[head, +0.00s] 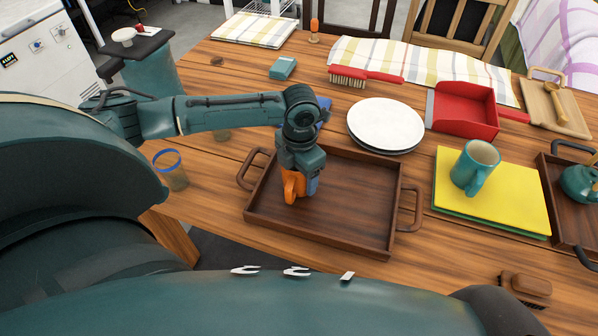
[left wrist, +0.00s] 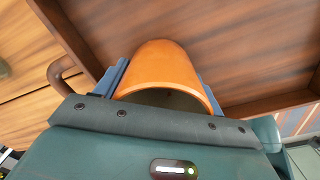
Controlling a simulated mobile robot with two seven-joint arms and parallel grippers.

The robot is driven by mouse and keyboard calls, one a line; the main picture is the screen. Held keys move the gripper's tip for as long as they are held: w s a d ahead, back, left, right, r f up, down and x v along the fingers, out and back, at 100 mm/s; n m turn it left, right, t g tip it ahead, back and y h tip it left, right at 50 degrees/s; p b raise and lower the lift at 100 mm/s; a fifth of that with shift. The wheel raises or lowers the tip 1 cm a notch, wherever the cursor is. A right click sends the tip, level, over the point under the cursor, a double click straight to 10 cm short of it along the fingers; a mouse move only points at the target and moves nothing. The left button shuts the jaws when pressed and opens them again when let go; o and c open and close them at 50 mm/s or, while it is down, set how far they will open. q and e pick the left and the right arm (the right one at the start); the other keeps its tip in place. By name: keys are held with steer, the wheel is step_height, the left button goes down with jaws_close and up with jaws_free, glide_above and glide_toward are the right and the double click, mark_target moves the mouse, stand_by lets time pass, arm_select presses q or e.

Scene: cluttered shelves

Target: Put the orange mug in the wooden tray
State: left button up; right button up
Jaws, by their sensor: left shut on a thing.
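The orange mug (head: 291,185) is held by my left gripper (head: 305,184), low over the left part of the wooden tray (head: 352,218). The gripper and wrist cover much of the mug in the head view. In the left wrist view the orange mug (left wrist: 160,72) sits between the two blue fingers of my left gripper (left wrist: 162,85), with the brown tray floor (left wrist: 235,55) behind it. I cannot tell whether the mug touches the tray floor. My right gripper is not in view.
White plates (head: 385,124) stand just behind the tray. A teal mug (head: 475,168) stands on a yellow board (head: 505,195) to the right. A red dustpan (head: 465,108) and a brush (head: 350,77) lie farther back. A blue-rimmed glass (head: 170,170) stands left of the tray.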

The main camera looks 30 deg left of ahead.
arm_select(q)
steer(key=o, duration=1.2)
steer(key=shift+f, duration=0.1)
steer(key=shift+c, duration=0.2)
step_height(320, 180, up, 12)
steer(key=shift+d+r+p, duration=0.15)
steer(key=shift+p, duration=0.35)
